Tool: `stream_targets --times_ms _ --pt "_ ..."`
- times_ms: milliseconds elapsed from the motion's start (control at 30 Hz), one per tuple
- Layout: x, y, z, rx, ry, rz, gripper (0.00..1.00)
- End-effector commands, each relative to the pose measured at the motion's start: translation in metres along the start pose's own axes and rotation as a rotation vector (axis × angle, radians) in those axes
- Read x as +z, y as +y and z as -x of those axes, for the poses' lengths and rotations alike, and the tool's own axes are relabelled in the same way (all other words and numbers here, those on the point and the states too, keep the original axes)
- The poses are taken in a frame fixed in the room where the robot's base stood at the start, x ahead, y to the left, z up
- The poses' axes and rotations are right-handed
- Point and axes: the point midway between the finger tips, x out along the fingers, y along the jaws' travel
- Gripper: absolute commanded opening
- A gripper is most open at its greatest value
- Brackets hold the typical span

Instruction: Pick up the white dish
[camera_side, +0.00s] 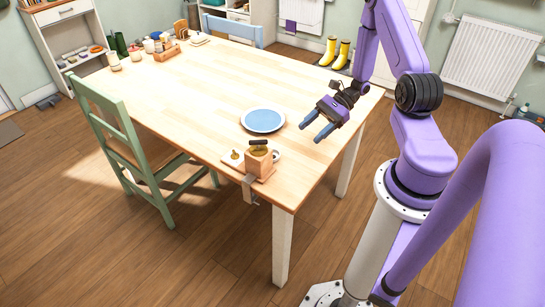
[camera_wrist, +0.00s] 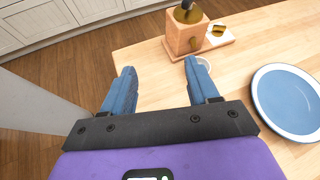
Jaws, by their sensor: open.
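A small white round dish (camera_wrist: 205,63) sits on the table beside a wooden block, partly hidden behind my right finger in the wrist view. In the side view only a pale edge of it (camera_side: 276,154) shows behind the block. My gripper (camera_side: 314,128) is open and empty above the table's near right corner, right of the large plate; in the wrist view its two blue fingers (camera_wrist: 160,70) are spread wide. A large blue plate with a white rim (camera_side: 263,121) lies flat on the table, to the right in the wrist view (camera_wrist: 290,100).
The wooden block (camera_side: 259,162) with a dark top stands on a small board at the table's near edge. Jars and a wooden caddy (camera_side: 167,52) stand at the far left. A green chair (camera_side: 120,140) is at the left side. The table's middle is clear.

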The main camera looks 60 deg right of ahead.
Motion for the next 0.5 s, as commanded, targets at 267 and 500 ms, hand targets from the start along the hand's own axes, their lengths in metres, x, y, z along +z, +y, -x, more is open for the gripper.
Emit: stream_targets --times_ms 267,500 --pt "-0.061 0.002 0.033 -0.343 -0.034 -0.279 0.59" --pt "-0.072 0.0 0.028 -0.401 -0.041 -0.324 0.59"
